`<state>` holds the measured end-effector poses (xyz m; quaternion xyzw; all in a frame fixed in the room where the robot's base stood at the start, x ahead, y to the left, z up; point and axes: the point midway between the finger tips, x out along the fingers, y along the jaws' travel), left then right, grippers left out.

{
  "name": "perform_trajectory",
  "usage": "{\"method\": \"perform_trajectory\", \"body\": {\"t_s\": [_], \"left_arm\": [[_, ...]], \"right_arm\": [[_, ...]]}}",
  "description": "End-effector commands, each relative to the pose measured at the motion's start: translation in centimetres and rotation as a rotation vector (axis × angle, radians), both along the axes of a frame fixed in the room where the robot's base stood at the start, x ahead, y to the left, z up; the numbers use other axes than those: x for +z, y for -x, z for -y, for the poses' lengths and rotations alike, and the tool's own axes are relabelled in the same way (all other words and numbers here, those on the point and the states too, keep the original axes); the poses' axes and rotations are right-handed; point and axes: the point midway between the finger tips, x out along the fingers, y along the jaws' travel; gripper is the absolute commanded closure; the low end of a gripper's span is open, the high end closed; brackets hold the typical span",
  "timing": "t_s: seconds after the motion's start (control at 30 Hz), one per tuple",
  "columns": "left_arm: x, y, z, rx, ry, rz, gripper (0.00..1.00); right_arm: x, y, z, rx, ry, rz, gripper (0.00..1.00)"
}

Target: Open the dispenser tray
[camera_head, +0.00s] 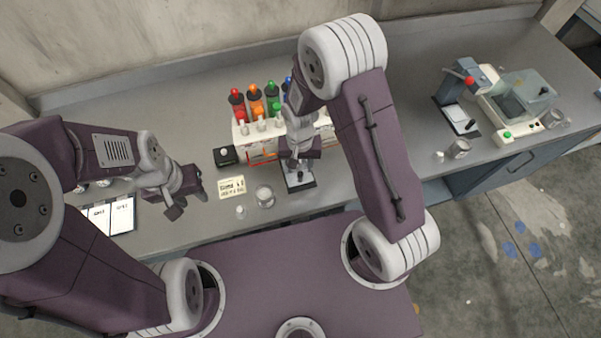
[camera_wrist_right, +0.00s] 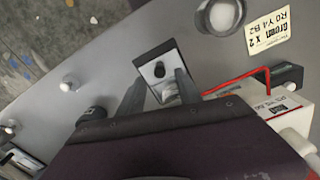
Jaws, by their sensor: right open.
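The dispenser (camera_head: 268,145) is a white box with a row of red, orange, green and blue bottles on top, at the back of the bench. Its red-edged corner shows in the right wrist view (camera_wrist_right: 285,105). A small dark-edged light plate with a black knob (camera_head: 300,182) lies in front of it; it also shows in the wrist view (camera_wrist_right: 158,72). I cannot tell if this plate is the dispenser tray. My right gripper (camera_head: 298,163) is open above the plate, its fingers apart on both sides in the wrist view. My left gripper (camera_head: 187,203) is open and empty over the bench's left part.
A glass cup (camera_head: 265,197), a label card (camera_head: 231,187), a white knob (camera_head: 240,212) and a black box (camera_head: 226,156) sit left of the plate. White cards (camera_head: 110,215) lie far left. Machines (camera_head: 510,100) stand at the right. The bench between plate and machines is mostly clear.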

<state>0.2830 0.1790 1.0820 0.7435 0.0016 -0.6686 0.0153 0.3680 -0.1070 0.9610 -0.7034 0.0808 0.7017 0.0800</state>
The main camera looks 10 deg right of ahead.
Motion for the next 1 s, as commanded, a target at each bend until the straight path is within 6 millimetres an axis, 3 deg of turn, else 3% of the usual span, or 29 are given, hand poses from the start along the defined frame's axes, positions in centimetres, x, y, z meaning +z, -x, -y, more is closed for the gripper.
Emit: {"method": "perform_trajectory", "body": {"t_s": [0.1,0.3,0.6,0.63,0.77,1.0], "left_arm": [[0.5,0.0,0.0,0.0,0.0,0.0,0.64],[0.8,0.0,0.0,0.0,0.0,0.0,0.64],[0.8,0.0,0.0,0.0,0.0,0.0,0.64],[0.8,0.0,0.0,0.0,0.0,0.0,0.64],[0.8,0.0,0.0,0.0,0.0,0.0,0.64],[0.8,0.0,0.0,0.0,0.0,0.0,0.64]], "right_arm": [[-2.5,0.1,0.1,0.0,0.001,-0.005,0.59],[-5.4,0.0,0.0,0.0,0.001,-0.001,0.59],[-6.0,0.0,0.0,0.001,-0.001,0.001,0.59],[-6.0,0.0,0.0,0.001,-0.001,0.001,0.62],[-6.0,0.0,0.0,0.001,0.0,0.001,0.98],[-5.9,0.0,0.0,0.001,-0.001,0.001,1.0]]}}
